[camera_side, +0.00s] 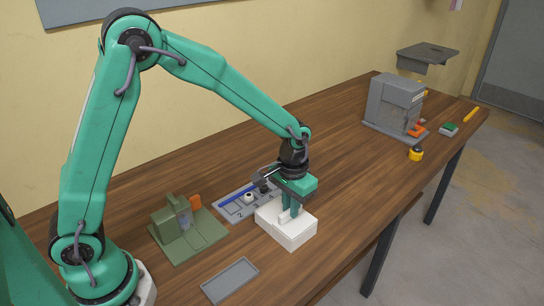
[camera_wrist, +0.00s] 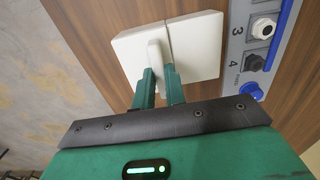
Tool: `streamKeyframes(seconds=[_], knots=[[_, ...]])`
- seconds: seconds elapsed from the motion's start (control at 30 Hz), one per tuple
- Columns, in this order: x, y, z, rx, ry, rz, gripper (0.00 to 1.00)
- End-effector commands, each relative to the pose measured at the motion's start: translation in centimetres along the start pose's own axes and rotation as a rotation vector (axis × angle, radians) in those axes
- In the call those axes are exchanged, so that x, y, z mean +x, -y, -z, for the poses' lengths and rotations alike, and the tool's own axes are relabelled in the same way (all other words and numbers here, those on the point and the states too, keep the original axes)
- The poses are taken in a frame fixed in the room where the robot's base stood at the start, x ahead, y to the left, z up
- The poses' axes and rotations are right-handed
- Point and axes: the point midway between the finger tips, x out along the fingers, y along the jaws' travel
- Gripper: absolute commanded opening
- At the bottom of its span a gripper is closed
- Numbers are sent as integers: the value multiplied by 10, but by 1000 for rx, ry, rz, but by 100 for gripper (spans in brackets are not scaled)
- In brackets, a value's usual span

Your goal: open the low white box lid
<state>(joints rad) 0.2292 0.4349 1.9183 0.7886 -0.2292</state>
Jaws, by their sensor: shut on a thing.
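The low white box (camera_side: 288,238) sits on the brown table, below my wrist. Its top fills the upper middle of the wrist view (camera_wrist: 198,58), with a thin seam running across it and a small raised white handle (camera_wrist: 154,52) beside the seam. My gripper (camera_side: 289,214) points down onto the box top. In the wrist view its two green fingers (camera_wrist: 158,80) are shut on the handle. The fingers hide part of the handle and the box's near edge. The lid looks flat on the box, and I see no clear opening.
A grey numbered socket panel (camera_side: 229,212) with a blue bar stands close behind the box. A green fixture (camera_side: 185,240) is to the left, and a shallow grey tray (camera_side: 230,280) at the front. A grey machine (camera_side: 394,101) stands farther right. The table right of the box is clear.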

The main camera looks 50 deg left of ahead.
Motion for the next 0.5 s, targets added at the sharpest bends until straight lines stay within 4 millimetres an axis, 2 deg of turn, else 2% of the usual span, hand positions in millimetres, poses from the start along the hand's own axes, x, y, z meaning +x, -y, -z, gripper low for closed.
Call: streamKeyframes(seconds=[0.17, 0.5], knots=[[-1, 6, 0, -1, 0, 0, 0], [-1, 57, 1, -6, -1, 0, 0]])
